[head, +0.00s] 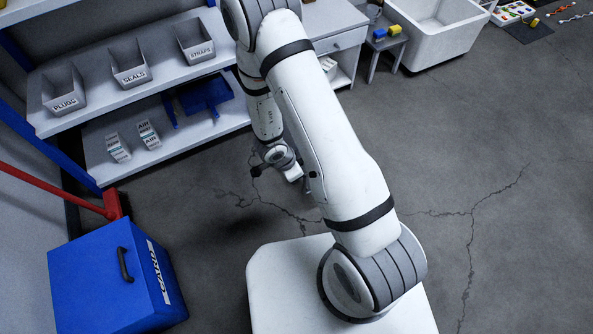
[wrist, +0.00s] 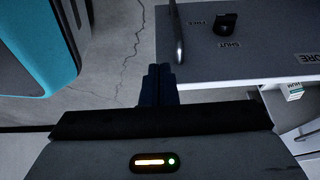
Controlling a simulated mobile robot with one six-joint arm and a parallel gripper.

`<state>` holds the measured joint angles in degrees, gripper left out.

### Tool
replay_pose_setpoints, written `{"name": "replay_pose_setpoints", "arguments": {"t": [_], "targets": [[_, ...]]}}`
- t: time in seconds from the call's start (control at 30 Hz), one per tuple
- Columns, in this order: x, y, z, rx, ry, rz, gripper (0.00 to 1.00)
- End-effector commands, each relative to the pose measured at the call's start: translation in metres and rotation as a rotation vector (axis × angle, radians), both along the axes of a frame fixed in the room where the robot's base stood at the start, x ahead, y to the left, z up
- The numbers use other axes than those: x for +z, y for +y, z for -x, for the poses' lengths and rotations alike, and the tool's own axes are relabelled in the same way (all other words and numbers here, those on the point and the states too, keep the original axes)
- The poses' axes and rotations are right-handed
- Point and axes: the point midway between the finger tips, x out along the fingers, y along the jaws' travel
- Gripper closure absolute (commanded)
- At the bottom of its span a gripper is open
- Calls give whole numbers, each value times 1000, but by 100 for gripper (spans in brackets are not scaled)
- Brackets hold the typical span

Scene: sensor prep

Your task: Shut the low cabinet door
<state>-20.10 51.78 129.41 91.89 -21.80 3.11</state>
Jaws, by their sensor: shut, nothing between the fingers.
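A black knob (wrist: 226,23) sits between labels reading FREE and SHUT. White shelving shows beyond the panel's lower right edge, so the door appears to stand open. My gripper's dark fingers (wrist: 160,80) are together and empty, just below and left of the handle; contact cannot be told. In the head view my gripper (head: 294,174) hangs low over the floor, and my arm hides the door.
A grey unit with a drawer (head: 340,41) stands behind my arm. Shelves with labelled bins (head: 130,72) are at the left, and a blue box (head: 105,280) stands front left. A white tub (head: 440,45) is at the back right. The cracked floor (head: 480,180) at right is clear.

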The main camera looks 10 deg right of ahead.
Motion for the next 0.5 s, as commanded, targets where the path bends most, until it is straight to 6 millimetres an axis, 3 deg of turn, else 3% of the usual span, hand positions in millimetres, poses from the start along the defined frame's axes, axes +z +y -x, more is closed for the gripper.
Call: {"name": "replay_pose_setpoints", "arguments": {"t": [0.03,0.23,0.5], "targets": [[-18,-4,-1,-3,1,0,100],[-50,-18,-5,-1,1,-1,100],[-41,-49,-14,-1,-1,-2,100]]}}
